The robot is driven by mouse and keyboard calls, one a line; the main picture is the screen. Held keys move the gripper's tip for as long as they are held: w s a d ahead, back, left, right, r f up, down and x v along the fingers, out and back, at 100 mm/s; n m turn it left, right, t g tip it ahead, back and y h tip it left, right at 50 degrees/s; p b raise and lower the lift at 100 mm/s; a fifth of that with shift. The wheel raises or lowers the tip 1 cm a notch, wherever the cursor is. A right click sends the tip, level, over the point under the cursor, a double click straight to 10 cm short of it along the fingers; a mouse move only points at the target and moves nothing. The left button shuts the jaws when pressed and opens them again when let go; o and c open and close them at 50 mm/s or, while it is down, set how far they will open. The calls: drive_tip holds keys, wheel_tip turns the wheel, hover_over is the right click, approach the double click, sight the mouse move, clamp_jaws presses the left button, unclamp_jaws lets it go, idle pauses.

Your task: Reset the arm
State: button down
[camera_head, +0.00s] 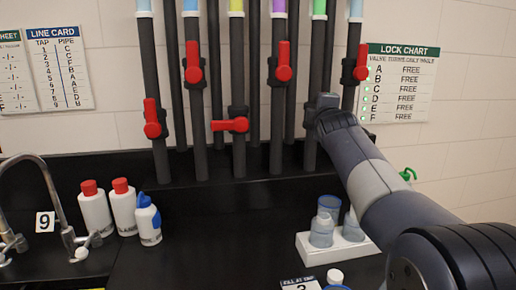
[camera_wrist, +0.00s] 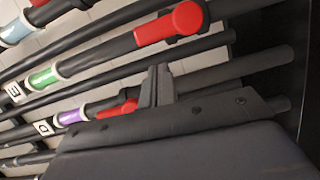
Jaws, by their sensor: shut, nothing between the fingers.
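My arm (camera_head: 373,180) reaches from the lower right up towards the pipes, its far end in front of a dark pipe below the green band. My gripper's fingers cannot be made out in the head view. In the wrist view my gripper (camera_wrist: 157,86) is shut, its two grey fingers together with nothing between them. A pipe with a red valve handle (camera_wrist: 168,24) and a green band (camera_wrist: 43,77) runs slantwise behind it. Another red handle (camera_wrist: 118,109) shows left of the fingers, partly hidden by my gripper's body. I cannot tell whether the fingers touch a pipe.
Several pipes carry red handles, one crosswise (camera_head: 230,125). White bottles with red caps (camera_head: 95,208) and a blue-capped bottle (camera_head: 148,220) stand by the sink tap (camera_head: 50,190). A white tray (camera_head: 312,254) with containers is below my arm. A lock chart (camera_head: 402,85) hangs right.

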drive_tip(key=w+a+f+n+t+y+p, duration=0.2)
drive_tip(key=w+f+n+y+p, duration=0.2)
drive_tip(key=n, duration=1.6)
drive_tip(key=w+f+p, duration=0.3)
drive_tip(key=f+p, duration=0.1)
drive_tip(key=shift+w+f+t+y, duration=0.2)
drive_tip(key=shift+f+t+y, duration=0.1)
drive_tip(key=shift+f, duration=0.05)
drive_tip(key=shift+d+f, duration=0.1)
drive_tip(key=shift+f, duration=0.05)
